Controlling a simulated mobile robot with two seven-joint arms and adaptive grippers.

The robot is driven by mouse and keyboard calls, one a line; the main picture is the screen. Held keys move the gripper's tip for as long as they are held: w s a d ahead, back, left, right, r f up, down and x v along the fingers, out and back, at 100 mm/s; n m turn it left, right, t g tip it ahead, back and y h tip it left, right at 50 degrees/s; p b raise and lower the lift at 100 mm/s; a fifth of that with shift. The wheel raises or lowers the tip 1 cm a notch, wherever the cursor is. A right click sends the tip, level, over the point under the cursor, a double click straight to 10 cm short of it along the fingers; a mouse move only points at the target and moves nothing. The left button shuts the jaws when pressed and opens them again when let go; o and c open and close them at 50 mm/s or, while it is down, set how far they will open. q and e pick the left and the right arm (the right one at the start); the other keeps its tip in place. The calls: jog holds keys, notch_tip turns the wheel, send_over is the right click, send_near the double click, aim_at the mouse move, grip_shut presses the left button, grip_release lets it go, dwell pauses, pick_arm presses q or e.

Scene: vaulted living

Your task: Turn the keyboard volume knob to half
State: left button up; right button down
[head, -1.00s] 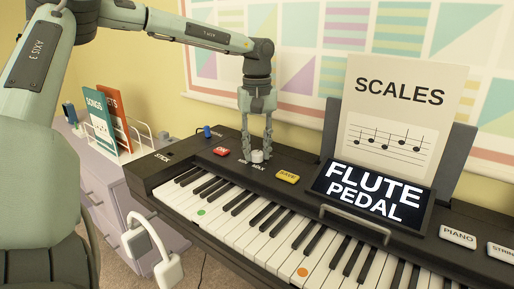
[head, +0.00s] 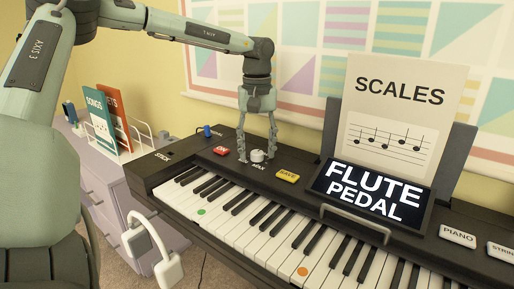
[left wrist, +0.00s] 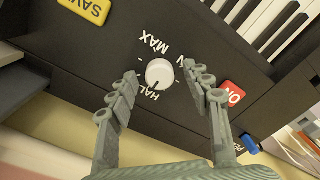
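The white volume knob (head: 257,155) stands on the keyboard's (head: 330,240) dark top panel. In the left wrist view the knob (left wrist: 159,73) shows from above, with MAX and a partly covered HALF printed around it. A small dark mark on the knob seems to point toward HALF, though it is small. My left gripper (head: 257,158) is open over the panel, one finger on each side of the knob. In the left wrist view gaps show between the knob and both fingertips of the gripper (left wrist: 165,84). My right gripper is in neither view.
A red ON button (head: 220,151) and a blue knob (head: 208,131) sit left of the knob, a yellow SAVE button (head: 288,176) right. The lit FLUTE PEDAL screen (head: 373,193) and SCALES sheet (head: 398,120) stand farther right. A songbook rack (head: 140,142) is at left.

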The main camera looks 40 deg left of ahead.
aim_at(257, 152)
pick_arm(q)
notch_tip(257, 152, up, 12)
dwell(0.6)
dwell(0.5)
